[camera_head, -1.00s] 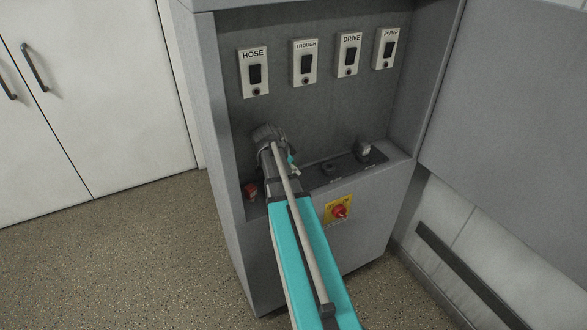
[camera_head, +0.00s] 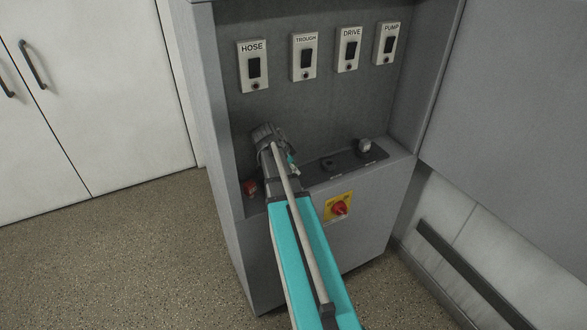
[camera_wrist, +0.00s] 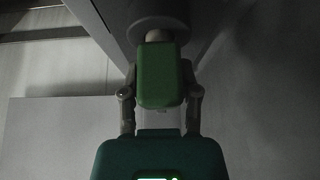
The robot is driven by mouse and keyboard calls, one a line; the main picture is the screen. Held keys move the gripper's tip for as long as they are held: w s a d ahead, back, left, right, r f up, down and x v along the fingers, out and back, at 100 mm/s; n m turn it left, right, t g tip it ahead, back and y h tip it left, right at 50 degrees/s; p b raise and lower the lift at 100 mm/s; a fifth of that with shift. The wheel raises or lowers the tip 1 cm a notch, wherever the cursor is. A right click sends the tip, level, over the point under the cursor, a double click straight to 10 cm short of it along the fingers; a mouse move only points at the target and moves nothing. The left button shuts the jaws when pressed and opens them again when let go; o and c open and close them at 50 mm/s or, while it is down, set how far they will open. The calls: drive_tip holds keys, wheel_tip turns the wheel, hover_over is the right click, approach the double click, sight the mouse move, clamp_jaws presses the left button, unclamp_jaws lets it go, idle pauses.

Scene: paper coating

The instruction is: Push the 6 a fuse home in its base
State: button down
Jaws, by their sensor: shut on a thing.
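In the wrist view my gripper (camera_wrist: 160,104) is shut on a green block, which I take to be the 6 A fuse (camera_wrist: 159,76). A finger lies on each side of it. A short pale neck (camera_wrist: 158,36) shows at the far end of the block, against a round grey base (camera_wrist: 158,22). I cannot tell how deep the neck sits. In the head view my gripper (camera_head: 269,140) is over the left part of the cabinet's ledge. My arm hides the fuse and its base there.
The grey cabinet (camera_head: 226,180) has labelled HOSE, TROUGH, DRIVE and PUMP switches (camera_head: 253,67) on its back panel. A red-topped part (camera_head: 250,187), a dark socket (camera_head: 328,164) and a pale knob (camera_head: 364,146) are on the ledge. A red rotary switch (camera_head: 340,208) is on the front.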

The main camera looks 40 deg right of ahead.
drive_tip(key=shift+f+b, duration=0.3)
drive_tip(key=shift+f, duration=0.1)
idle(0.3)
drive_tip(key=shift+c, duration=1.3)
unclamp_jaws()
drive_tip(key=shift+r, duration=0.15)
wheel_tip(320, 180, up, 9)
drive_tip(key=p, duration=0.8)
drive_tip(key=shift+f+p, duration=0.2)
drive_tip(key=shift+p, duration=0.2)
